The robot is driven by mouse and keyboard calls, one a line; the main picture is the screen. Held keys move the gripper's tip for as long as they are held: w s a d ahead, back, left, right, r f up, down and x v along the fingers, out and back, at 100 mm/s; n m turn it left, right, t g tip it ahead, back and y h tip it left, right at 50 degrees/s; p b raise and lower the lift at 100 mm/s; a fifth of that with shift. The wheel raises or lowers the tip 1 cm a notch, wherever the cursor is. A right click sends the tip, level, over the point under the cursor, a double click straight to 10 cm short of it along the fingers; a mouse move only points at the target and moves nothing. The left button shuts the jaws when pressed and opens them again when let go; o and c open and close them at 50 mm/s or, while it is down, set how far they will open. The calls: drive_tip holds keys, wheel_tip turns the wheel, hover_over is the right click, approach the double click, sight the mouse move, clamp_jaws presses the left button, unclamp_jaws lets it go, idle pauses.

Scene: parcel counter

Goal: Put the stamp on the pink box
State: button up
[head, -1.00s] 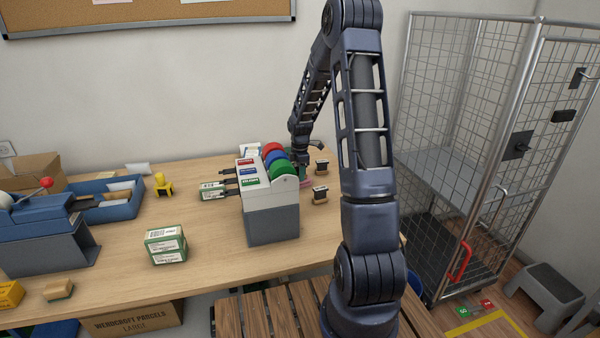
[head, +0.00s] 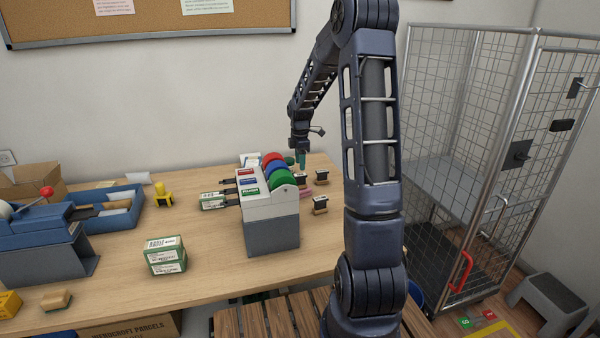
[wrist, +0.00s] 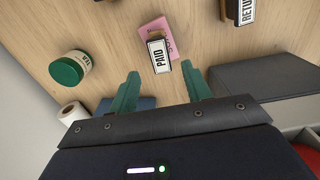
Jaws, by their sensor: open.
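A stamp with a white PAID label (wrist: 159,56) is at the pink box (wrist: 171,45) in the wrist view and appears to rest on it, with pink showing on both sides. In the head view the dark-topped stamp (head: 298,191) and the pink box (head: 307,194) are partly hidden behind the tape dispenser. My gripper (wrist: 160,72) has its green fingers spread, with nothing between them. In the head view my gripper (head: 301,160) hangs above the stamp, apart from it.
Two other stamps (head: 321,177) (head: 320,204) stand to the right. The dispenser (head: 270,230) with coloured rolls is in front. A green-lidded jar (wrist: 70,69) and a white roll (wrist: 72,112) are near my gripper.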

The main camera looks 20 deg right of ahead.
sight(300, 175)
drive_tip(key=shift+r, duration=0.95)
drive_tip(key=shift+s+r, duration=0.2)
drive_tip(key=shift+r, duration=0.35)
drive_tip(key=s+a+r+m+t, duration=0.2)
drive_tip(key=s+r+m, duration=0.6)
drive_tip(key=s+r, duration=0.7)
drive_tip(key=s+m+t, duration=0.2)
drive_tip(key=s+m, duration=0.8)
drive_tip(key=s, duration=1.1)
drive_tip(key=shift+s+t, duration=0.3)
drive_tip(key=shift+s, duration=0.05)
